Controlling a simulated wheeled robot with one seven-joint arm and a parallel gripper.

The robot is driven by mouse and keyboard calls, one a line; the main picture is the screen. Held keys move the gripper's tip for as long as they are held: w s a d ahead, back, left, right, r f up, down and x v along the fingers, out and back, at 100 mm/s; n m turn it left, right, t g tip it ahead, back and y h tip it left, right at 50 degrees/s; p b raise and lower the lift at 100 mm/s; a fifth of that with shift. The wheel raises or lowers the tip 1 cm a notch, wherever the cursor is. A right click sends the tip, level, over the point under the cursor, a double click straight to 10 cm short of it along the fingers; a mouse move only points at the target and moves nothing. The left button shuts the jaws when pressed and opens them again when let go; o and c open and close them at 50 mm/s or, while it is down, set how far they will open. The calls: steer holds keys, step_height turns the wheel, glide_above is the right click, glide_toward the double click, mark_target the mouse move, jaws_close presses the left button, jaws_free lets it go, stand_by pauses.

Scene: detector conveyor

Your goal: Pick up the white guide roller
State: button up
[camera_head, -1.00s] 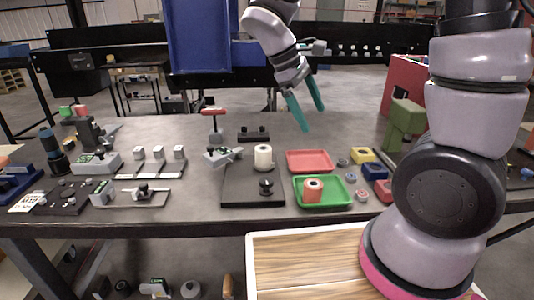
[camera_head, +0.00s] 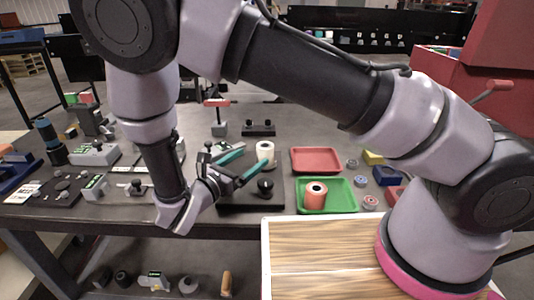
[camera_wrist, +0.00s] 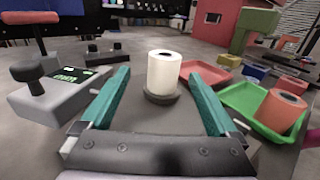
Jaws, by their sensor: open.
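The white guide roller (camera_wrist: 164,73) stands upright on a dark round base on a dark plate (camera_wrist: 150,118). In the head view the white guide roller (camera_head: 265,151) is partly hidden behind my gripper. My gripper (camera_head: 250,162) is open, with its teal fingers low over the plate. In the wrist view my gripper (camera_wrist: 160,92) has one finger to each side of the roller, which appears centred ahead between the fingertips. Nothing is held. I cannot tell whether the fingertips reach past the roller's near side.
A grey device with a black knob (camera_wrist: 58,90) stands left of the fingers. A green tray (camera_head: 340,194) holding a red roller (camera_head: 316,193) and a red tray (camera_head: 316,160) lie to the right. A black knob (camera_head: 265,187) stands on the plate's front part.

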mark_target(258, 153)
steer(key=x, duration=1)
steer(key=shift+s+d, duration=0.1)
steer(key=shift+d, duration=0.3)
jaws_close()
